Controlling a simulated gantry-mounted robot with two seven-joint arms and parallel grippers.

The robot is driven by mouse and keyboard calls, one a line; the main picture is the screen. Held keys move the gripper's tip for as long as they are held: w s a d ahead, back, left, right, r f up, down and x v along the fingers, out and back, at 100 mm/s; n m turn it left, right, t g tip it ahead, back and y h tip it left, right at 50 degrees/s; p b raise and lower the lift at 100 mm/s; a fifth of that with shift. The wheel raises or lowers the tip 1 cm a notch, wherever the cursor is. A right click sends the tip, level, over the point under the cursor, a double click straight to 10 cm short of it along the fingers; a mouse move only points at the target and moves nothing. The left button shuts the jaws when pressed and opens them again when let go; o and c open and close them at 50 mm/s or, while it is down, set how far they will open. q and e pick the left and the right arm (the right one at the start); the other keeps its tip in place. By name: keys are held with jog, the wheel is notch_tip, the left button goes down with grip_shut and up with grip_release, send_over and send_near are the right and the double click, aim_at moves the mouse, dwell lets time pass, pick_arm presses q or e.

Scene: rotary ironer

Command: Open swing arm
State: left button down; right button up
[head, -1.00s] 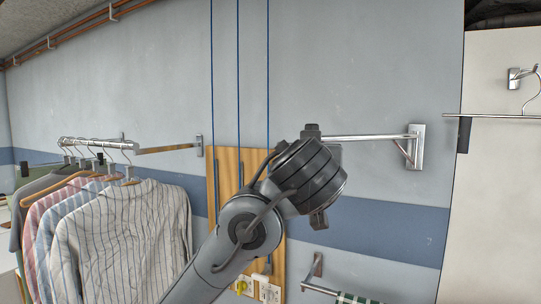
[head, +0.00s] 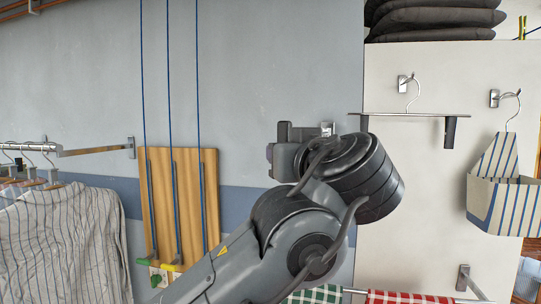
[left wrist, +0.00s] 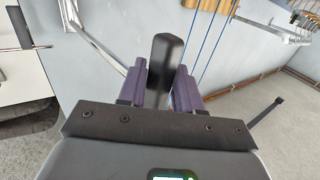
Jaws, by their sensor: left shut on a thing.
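My left gripper (head: 284,145) is in front of the grey wall, mid-picture in the head view. In the left wrist view its two purple fingers (left wrist: 160,88) are shut around an upright dark rounded handle (left wrist: 163,62). A shiny metal bar (left wrist: 108,55), apparently the swing arm, runs diagonally beside the fingers. In the head view only a small metal piece (head: 327,128) shows behind the gripper; my wrist and forearm hide the rest of the swing arm and the handle. My right gripper is not in view.
A rail (head: 100,151) with striped shirts (head: 65,245) is at the left. A wooden board (head: 185,205) with blue cords is on the wall. To the right, a second bar (head: 415,115) with a black grip (head: 450,132) crosses the white panel. Checked cloths (head: 405,298) hang below.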

pick_arm(q)
jog(key=shift+w+f, duration=0.3)
jog(key=shift+f, duration=0.05)
jog(key=c, duration=1.1)
grip_release()
jog(key=shift+d, duration=0.1)
jog(key=shift+o, duration=0.9)
jog(key=shift+w+d+r, duration=0.1)
jog(key=shift+w+r, duration=0.05)
jog(key=shift+s+r, duration=0.2)
jog(key=shift+s, duration=0.1)
jog(key=b+v, duration=0.4)
jog(key=v, duration=0.6)
jog(key=shift+s+b, duration=0.3)
